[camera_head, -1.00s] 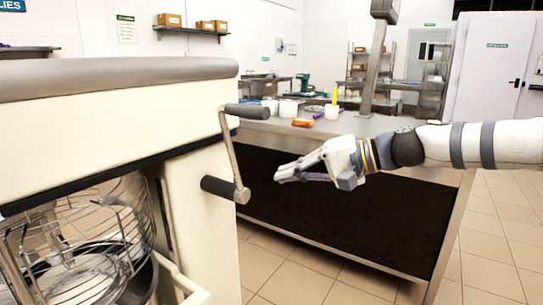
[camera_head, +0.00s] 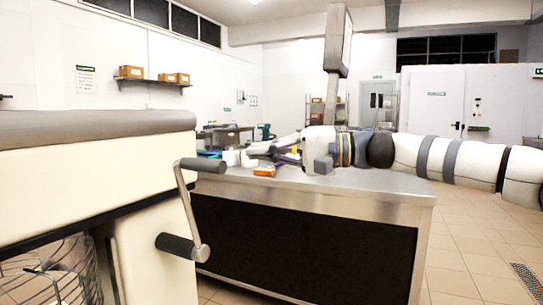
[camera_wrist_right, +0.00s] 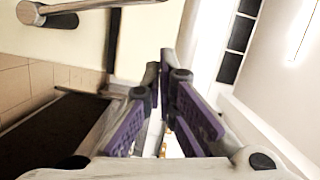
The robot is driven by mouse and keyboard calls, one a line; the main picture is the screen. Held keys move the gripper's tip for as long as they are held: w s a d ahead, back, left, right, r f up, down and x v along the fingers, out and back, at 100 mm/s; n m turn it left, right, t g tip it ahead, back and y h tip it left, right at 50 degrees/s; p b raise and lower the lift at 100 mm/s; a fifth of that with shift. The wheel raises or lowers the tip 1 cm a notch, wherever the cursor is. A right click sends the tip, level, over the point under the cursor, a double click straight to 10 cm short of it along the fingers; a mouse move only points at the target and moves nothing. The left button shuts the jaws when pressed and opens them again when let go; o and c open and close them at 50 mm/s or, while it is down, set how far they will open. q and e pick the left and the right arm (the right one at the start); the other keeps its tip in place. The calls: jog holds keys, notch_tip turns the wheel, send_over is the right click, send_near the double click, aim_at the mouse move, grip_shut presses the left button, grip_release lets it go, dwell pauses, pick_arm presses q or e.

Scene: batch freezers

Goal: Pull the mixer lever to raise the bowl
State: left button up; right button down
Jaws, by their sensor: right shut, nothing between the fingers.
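The mixer (camera_head: 95,185) is a large cream body with a grey top at the left of the head view. Its lever (camera_head: 187,208) is a metal bar on the right side, with a dark upper handle (camera_head: 203,165) and a dark lower handle (camera_head: 180,246). The bowl is not clearly visible; part of the wire guard (camera_head: 50,275) shows at lower left. My right gripper (camera_head: 277,149) is shut and empty, to the right of the lever and apart from it. In the wrist view, its purple-padded fingers (camera_wrist_right: 166,82) point away, and the lever (camera_wrist_right: 95,5) shows at upper left. My left gripper is out of view.
A post with a screen (camera_head: 337,40) rises behind. Tiled floor is clear at right.

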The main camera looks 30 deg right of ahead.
jog(key=a+f, duration=0.1)
jog(key=a, duration=0.5)
jog(key=shift+w+a+p, duration=0.2)
jog(key=shift+a+p, duration=0.1)
jog(key=shift+p, duration=0.05)
